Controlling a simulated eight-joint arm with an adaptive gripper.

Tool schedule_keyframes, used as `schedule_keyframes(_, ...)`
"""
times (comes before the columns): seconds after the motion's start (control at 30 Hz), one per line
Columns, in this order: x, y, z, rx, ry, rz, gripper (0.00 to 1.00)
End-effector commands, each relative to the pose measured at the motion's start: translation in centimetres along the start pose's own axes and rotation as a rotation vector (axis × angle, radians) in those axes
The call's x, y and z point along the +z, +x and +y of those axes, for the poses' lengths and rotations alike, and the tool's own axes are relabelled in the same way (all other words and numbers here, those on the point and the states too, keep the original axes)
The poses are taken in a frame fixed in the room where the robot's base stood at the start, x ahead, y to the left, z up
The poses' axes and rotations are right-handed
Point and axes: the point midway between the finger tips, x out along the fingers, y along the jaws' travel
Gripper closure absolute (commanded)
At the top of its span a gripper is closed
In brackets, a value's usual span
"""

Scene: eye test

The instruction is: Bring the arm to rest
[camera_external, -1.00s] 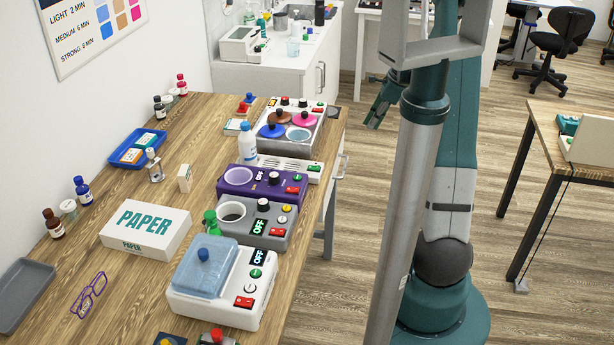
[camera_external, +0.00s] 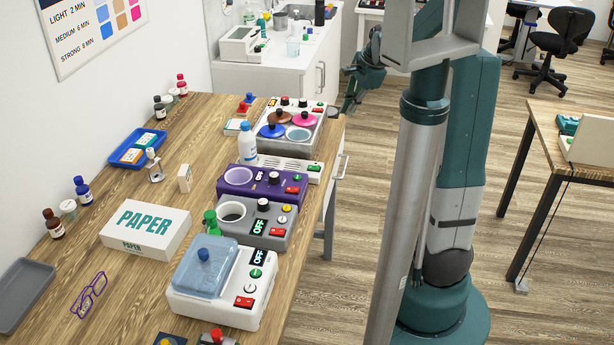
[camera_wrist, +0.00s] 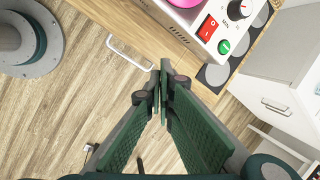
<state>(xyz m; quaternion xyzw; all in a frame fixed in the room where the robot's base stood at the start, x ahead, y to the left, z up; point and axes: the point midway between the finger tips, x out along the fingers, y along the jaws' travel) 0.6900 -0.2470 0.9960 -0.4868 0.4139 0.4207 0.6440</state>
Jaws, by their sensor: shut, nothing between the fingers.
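My gripper (camera_external: 347,106) hangs over the floor just right of the workbench's far right corner in the external view. Part of my arm is hidden behind the grey metal post. In the wrist view my gripper (camera_wrist: 161,103) has its green-padded fingers meeting at the tips, shut with nothing between them. It is apart from the bench and its devices.
The wooden workbench (camera_external: 120,215) carries a paper box (camera_external: 148,228), a purple bath (camera_external: 262,183) and a white multi-pot heater (camera_external: 290,145). The heater's control panel shows at the wrist view's top (camera_wrist: 228,25). A white cabinet (camera_external: 290,75) stands behind. Floor (camera_external: 330,285) is open between bench and arm.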

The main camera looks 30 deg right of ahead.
Motion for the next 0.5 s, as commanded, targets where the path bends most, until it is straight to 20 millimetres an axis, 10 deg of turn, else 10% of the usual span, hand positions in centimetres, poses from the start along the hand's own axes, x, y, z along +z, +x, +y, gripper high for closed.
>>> schedule_keyframes(0.5,8.4,-5.2,4.7,-0.046,-0.407,0.062,1.00)
